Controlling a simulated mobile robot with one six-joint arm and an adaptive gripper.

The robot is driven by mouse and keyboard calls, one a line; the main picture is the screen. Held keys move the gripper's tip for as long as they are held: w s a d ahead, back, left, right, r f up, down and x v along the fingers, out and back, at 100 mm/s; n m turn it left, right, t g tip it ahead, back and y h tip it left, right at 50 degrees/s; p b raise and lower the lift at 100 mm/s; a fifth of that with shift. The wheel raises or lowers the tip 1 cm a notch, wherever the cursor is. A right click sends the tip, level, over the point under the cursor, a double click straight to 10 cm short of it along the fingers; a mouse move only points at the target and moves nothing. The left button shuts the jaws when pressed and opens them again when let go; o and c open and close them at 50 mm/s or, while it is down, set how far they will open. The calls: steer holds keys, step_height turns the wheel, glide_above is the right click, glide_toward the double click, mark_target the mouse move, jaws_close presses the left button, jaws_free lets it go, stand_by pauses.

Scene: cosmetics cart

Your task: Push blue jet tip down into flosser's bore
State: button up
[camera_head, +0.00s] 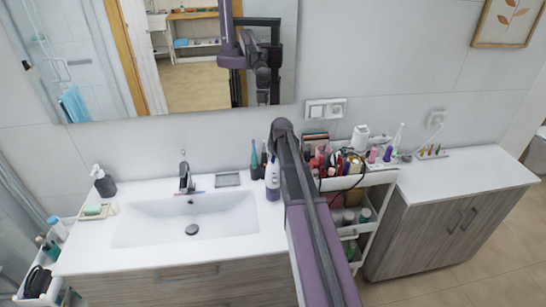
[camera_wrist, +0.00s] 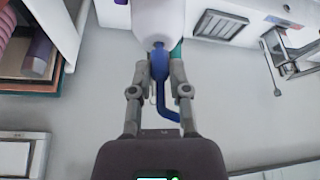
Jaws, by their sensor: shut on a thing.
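The blue jet tip (camera_wrist: 171,113) is in the wrist view, a thin shaft with a bent end. My gripper (camera_wrist: 159,76) is shut on its thicker part. The white flosser (camera_wrist: 158,18) is beyond the fingertips at the top of the wrist view, in line with the tip. The tip's far end meets or nearly meets the flosser; the bore is hidden, so I cannot tell how deep it sits. In the head view the flosser (camera_head: 272,180), white with purple-blue, stands upright on the counter right of the sink. My arm hides the gripper there.
A teal-topped item (camera_head: 254,160) stands close beside the flosser. The sink (camera_head: 185,218) and faucet (camera_head: 186,180) are to the left. A crowded cosmetics cart (camera_head: 345,185) stands right of my arm. A cabinet (camera_head: 445,220) with small items is farther right.

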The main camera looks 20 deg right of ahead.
steer(key=shift+f+b, duration=0.4)
steer(key=shift+f, duration=0.1)
steer(key=o, duration=0.8)
steer(key=shift+r, duration=0.15)
step_height(320, 180, up, 8)
steer(key=p, duration=0.8)
stand_by(1.2)
